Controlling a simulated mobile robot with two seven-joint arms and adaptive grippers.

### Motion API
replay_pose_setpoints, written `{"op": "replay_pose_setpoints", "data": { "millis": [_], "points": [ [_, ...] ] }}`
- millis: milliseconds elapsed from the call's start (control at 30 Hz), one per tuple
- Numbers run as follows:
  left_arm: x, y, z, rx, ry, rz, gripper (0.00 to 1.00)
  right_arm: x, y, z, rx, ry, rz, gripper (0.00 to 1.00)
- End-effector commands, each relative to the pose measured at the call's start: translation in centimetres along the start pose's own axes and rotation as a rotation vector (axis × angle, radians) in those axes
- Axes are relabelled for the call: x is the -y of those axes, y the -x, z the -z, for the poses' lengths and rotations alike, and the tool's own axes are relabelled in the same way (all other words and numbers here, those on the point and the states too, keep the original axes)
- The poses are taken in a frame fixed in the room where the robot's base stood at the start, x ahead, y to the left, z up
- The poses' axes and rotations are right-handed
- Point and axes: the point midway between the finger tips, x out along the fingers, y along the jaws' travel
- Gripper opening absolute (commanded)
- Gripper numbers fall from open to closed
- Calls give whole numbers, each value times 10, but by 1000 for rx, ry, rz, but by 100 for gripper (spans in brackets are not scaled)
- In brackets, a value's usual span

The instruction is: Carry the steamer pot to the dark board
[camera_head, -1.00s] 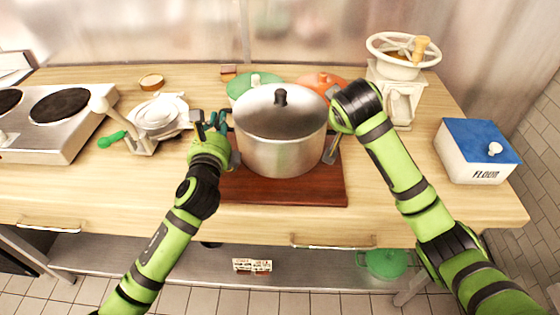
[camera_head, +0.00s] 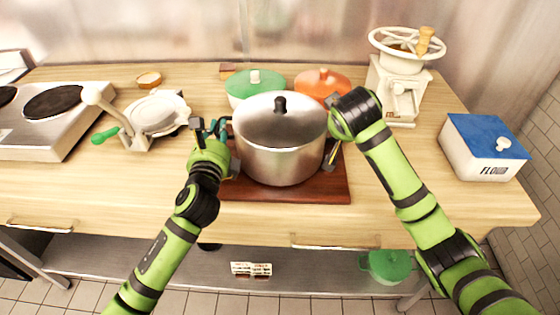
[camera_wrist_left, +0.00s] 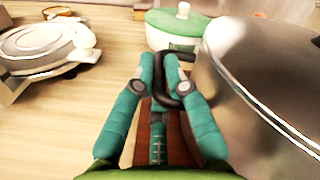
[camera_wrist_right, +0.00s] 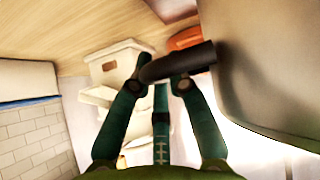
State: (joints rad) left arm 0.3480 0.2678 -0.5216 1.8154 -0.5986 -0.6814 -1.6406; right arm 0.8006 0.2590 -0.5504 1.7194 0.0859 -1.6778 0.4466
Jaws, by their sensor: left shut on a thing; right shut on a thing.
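The steamer pot (camera_head: 280,162) is a wide steel pot with a domed lid and black knob. It looks upright over the dark reddish-brown board (camera_head: 325,190); whether its base touches the board I cannot tell. My left gripper (camera_head: 217,130) is shut on the pot's left handle, which shows as a black loop (camera_wrist_left: 187,88) in the left wrist view. My right gripper (camera_head: 333,152) is at the pot's right side, mostly hidden by its own wrist in the head view. In the right wrist view it is shut on the black right handle (camera_wrist_right: 185,60).
A green-lidded pot (camera_head: 255,84) and an orange-lidded pot (camera_head: 322,84) stand close behind. A white press with a green handle (camera_head: 155,115) is left, beside the hob (camera_head: 50,120). A grinder (camera_head: 398,90) and flour box (camera_head: 480,155) stand right. The counter's front strip is clear.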

Motion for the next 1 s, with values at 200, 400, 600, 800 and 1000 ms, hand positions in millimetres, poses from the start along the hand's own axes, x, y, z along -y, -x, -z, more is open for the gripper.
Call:
{"op": "replay_pose_setpoints", "data": {
  "millis": [200, 400, 600, 800, 1000],
  "points": [
    [-10, -1, 2, 7, -8, -17, 39, -4, -6, -5, 3, -3, -13, 42],
    [-8, -1, 4, 4, -4, -10, 39, -2, -5, -5, 2, -2, -7, 42],
    [-7, 4, 5, 2, -2, -7, 39, 0, -5, -5, 1, -1, -4, 42],
    [-6, 29, 5, 1, -2, -6, 39, 1, -5, -5, 1, 0, -2, 42],
    [-6, 60, 4, 2, -3, -7, 39, 1, -5, -5, 0, 0, -1, 42]
  ]
}}
